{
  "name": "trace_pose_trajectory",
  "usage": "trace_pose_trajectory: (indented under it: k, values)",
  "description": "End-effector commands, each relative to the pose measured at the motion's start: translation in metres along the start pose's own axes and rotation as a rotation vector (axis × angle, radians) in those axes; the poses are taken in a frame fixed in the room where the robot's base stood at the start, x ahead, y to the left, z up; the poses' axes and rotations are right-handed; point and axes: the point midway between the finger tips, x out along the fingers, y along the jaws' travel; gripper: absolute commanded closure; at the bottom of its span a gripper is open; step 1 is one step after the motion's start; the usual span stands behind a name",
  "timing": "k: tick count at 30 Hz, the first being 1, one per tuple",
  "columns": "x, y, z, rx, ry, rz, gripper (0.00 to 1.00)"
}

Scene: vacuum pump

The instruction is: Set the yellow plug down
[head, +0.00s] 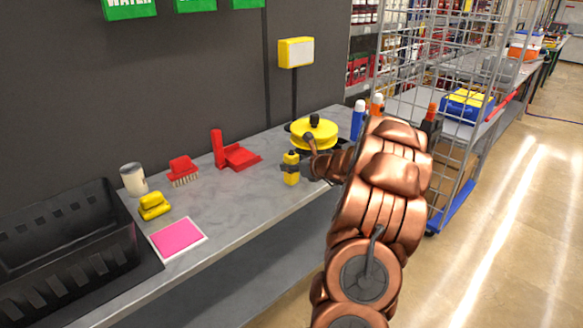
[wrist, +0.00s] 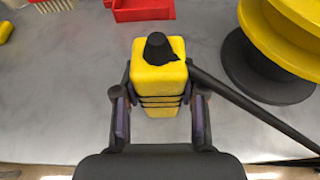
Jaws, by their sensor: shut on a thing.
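The yellow plug (head: 291,168) is a small yellow block with dark bands and a black knob on top. In the head view it is upright near the front edge of the grey bench. In the wrist view the plug (wrist: 158,75) stands between my two fingers. My gripper (wrist: 159,105) is shut on its sides; in the head view my gripper (head: 291,170) reaches in from the right. The underside of the plug is hidden, so I cannot tell whether it touches the bench.
The yellow round pump part (head: 313,136) with a black base stands just right of the plug. A red dustpan (head: 240,157), red brush (head: 183,168), yellow object (head: 154,206), can (head: 133,179) and pink pad (head: 178,238) lie left. The grey bench (head: 240,205) is clear around its front middle.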

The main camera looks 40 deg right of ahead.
Motion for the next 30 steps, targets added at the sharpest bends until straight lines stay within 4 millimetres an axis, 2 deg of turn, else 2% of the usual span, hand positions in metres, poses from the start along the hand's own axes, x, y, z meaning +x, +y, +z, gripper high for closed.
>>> trace_pose_trajectory:
  k: [3, 17, 18, 24, 30]
  values:
    - [0.0033, -0.0004, -0.0082, -0.001, 0.0, -0.001, 0.97]
    - [0.0054, -0.0003, -0.013, -0.002, -0.002, -0.001, 0.97]
    - [0.0049, -0.0004, -0.0123, -0.003, -0.001, -0.001, 0.55]
    - [0.0048, -0.0005, -0.0122, -0.003, -0.001, -0.001, 0.34]
    - [0.0048, -0.0004, -0.0123, -0.003, -0.001, -0.001, 0.34]
